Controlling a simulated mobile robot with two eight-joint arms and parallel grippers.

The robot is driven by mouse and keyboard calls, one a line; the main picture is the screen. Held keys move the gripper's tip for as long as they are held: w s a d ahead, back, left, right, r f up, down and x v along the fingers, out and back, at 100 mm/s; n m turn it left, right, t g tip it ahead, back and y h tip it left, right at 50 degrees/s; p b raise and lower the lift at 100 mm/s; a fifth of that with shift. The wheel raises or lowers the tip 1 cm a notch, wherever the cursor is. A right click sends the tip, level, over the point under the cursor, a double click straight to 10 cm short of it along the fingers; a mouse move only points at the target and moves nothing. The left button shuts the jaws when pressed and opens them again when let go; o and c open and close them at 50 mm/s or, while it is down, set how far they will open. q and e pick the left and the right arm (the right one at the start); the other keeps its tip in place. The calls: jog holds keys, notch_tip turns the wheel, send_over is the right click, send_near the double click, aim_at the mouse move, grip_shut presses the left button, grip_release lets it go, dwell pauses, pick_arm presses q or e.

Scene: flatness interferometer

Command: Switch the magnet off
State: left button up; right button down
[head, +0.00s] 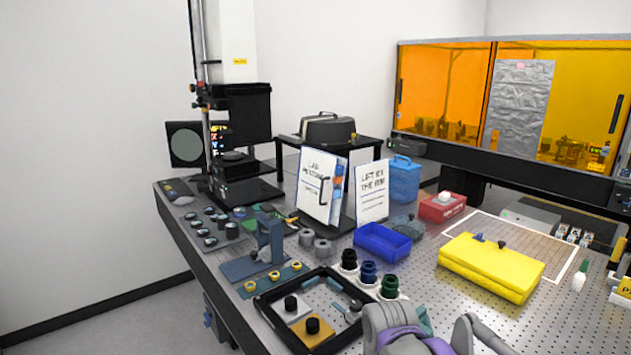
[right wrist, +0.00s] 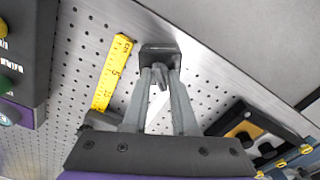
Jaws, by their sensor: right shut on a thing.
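In the right wrist view, my right gripper (right wrist: 160,76) reaches over the perforated table top with its two grey fingers close together. It is shut on a small dark grey part, which looks like the knob or lever of the magnet. A dark block (right wrist: 160,51), seemingly the magnet's base, lies at the fingertips near the table edge. The fingers hide part of it, and I cannot read the switch position. In the head view, the magnet cannot be made out for certain, and grey and purple links of my own arm show at the bottom. My left gripper is not in view.
A yellow measuring strip (right wrist: 112,75) lies left of the fingers. A dark tray (right wrist: 255,132) is at lower right and a dark box with buttons (right wrist: 25,65) at left. In the head view, a yellow cloth-like pad (head: 490,265) and a blue bin (head: 382,241) stand on the table.

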jog(key=n, duration=0.5)
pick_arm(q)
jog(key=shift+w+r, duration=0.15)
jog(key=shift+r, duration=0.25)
pick_arm(e)
jog(key=n, duration=0.3)
jog(key=shift+n, duration=0.4)
jog(key=c, duration=0.5)
grip_release()
jog(key=shift+r, duration=0.1)
jog(key=shift+r+p, duration=1.95)
jog(key=shift+r, duration=1.05)
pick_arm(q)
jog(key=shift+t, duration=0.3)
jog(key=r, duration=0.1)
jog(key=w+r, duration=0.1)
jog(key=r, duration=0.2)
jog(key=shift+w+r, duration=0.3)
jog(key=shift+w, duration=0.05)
pick_arm(e)
jog(key=shift+w, duration=0.1)
jog(key=shift+f, duration=0.1)
jog(key=shift+c, duration=0.3)
